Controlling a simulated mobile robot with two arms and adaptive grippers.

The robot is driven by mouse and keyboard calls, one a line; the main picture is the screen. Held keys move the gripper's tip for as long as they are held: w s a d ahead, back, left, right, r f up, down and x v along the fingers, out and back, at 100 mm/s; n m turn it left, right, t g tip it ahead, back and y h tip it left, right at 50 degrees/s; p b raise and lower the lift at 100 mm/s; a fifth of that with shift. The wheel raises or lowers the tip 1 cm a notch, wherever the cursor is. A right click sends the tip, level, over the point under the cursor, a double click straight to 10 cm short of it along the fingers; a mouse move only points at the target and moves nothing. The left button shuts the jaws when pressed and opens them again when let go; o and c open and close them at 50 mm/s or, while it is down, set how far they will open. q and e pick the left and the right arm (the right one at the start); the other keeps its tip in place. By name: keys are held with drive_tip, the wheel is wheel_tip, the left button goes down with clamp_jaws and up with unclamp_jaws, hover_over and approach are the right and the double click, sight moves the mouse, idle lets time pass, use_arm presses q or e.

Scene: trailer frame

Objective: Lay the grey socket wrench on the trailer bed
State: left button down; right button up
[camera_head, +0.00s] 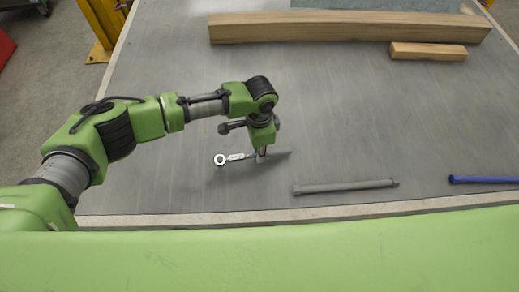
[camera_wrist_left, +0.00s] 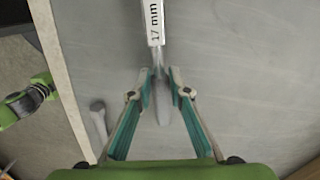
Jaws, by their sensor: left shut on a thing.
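My left gripper (camera_head: 262,156) is shut on a silver-grey wrench (camera_head: 236,157) with a ring end and a white label. In the left wrist view the label reads "17 mm", and the handle (camera_wrist_left: 159,100) passes between the fingertips (camera_wrist_left: 160,88). The wrench is low over the trailer bed (camera_head: 330,110), ring end to the left; I cannot tell whether it touches the bed. A long grey bar-like tool (camera_head: 345,187) with a thicker left end lies on the bed to its right. I cannot tell which of these two is the grey socket wrench. My right gripper is not in view.
A blue bar-like tool (camera_head: 484,179) lies near the right edge of the picture. A long wooden beam (camera_head: 345,27) and a short wood block (camera_head: 428,51) lie at the back. The bed between them and the tools is clear. A yellow post (camera_head: 100,25) stands beyond the left edge.

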use_arm(q)
drive_tip(key=shift+f+b, duration=0.35)
drive_tip(key=shift+f, duration=0.5)
drive_tip(key=c, duration=1.1)
unclamp_jaws()
drive_tip(key=shift+o, duration=0.5)
drive_tip(key=o, duration=0.5)
wheel_tip(320, 180, up, 12)
drive_tip(key=shift+r, duration=0.1)
